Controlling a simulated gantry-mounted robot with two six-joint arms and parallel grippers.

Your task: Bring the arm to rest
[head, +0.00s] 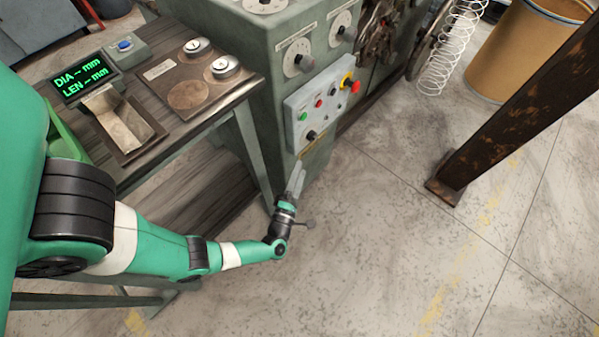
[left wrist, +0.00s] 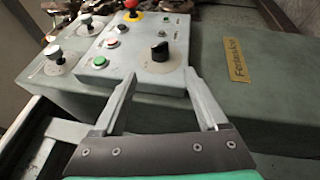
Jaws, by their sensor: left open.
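My left gripper (head: 295,180) is at the end of the green arm that comes in from the left in the head view. It is in front of the green-grey machine, just below its control panel (head: 322,103). In the left wrist view its two grey fingers (left wrist: 164,100) are spread apart and empty. Beyond them is the control panel (left wrist: 138,75) with a black knob (left wrist: 160,52), a green button (left wrist: 100,61) and a red button (left wrist: 112,42). The fingers appear apart from the knob. My right gripper is in neither view.
A workbench (head: 242,88) with a green digital display (head: 84,78) and a metal tray (head: 120,119) stands left of the machine. A rusty post (head: 520,100) stands at the right. A wire coil (head: 455,45) hangs near a brown drum (head: 520,50). Open floor (head: 380,260) lies in front.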

